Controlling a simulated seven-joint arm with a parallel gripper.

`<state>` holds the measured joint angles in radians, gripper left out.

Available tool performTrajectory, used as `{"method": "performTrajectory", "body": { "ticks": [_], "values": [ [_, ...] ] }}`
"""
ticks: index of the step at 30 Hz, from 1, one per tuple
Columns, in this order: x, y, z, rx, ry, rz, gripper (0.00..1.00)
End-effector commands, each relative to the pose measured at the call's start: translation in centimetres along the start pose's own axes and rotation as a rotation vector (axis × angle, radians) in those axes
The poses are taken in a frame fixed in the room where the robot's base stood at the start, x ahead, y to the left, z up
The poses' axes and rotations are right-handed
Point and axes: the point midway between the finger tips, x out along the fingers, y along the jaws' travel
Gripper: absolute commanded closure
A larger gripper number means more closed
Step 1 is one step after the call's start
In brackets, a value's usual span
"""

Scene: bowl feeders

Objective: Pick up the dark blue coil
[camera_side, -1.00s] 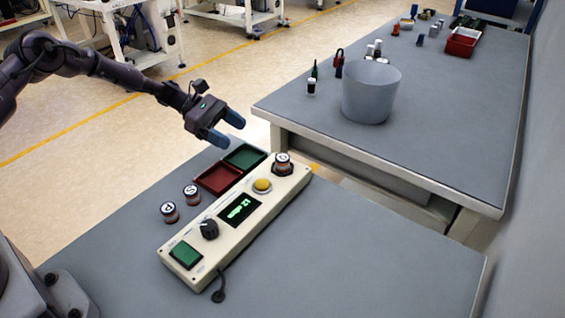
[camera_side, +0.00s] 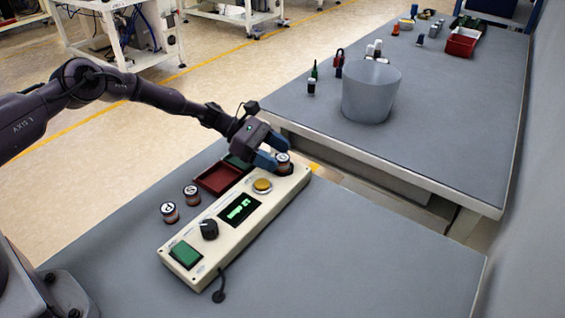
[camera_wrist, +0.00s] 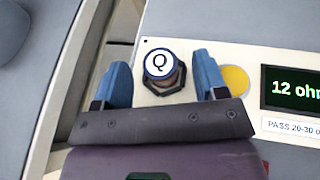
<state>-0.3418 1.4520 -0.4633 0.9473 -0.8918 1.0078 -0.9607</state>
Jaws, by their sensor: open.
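A coil marked Q (camera_wrist: 160,64) sits upright in the dark socket at the far end of the tester. Its white top has a dark blue rim and its side looks coppery; it also shows in the side view (camera_side: 283,161). My gripper (camera_wrist: 162,80) is open, with blue fingers on either side of this coil, apparently not touching it. In the side view my gripper (camera_side: 274,152) is low over the tester's far end. Two more lettered coils, a nearer one (camera_side: 169,212) and a farther one (camera_side: 191,196), stand on the table left of the tester; their rim colours are hard to tell.
The cream tester (camera_side: 215,247) has a yellow button (camera_side: 262,186), a black knob (camera_side: 208,229), a green switch and a screen reading 12 ohm. A red tray (camera_side: 220,181) and a partly hidden green tray lie beside it. A grey bin (camera_side: 371,95) stands on the far table.

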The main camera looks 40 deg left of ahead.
Motion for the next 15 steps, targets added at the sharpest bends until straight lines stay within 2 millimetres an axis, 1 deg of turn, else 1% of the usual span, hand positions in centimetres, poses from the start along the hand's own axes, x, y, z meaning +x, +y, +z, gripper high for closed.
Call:
{"method": "performTrajectory", "body": {
  "ticks": [1, 4, 11, 12, 14, 15],
  "values": [
    [0.65, -0.04, 0.0, 0.0, 0.0, -0.001, 0.34],
    [1.24, -0.03, -0.02, 0.0, 0.0, 0.001, 0.34],
    [1.3, -0.02, 0.0, 0.0, 0.0, 0.001, 0.34],
    [1.3, -0.02, -0.01, 0.0, 0.0, 0.001, 0.43],
    [1.29, -0.02, 0.0, 0.0, 0.0, 0.001, 0.57],
    [1.28, -0.02, 0.0, 0.0, 0.0, 0.001, 0.66]
  ]
}}
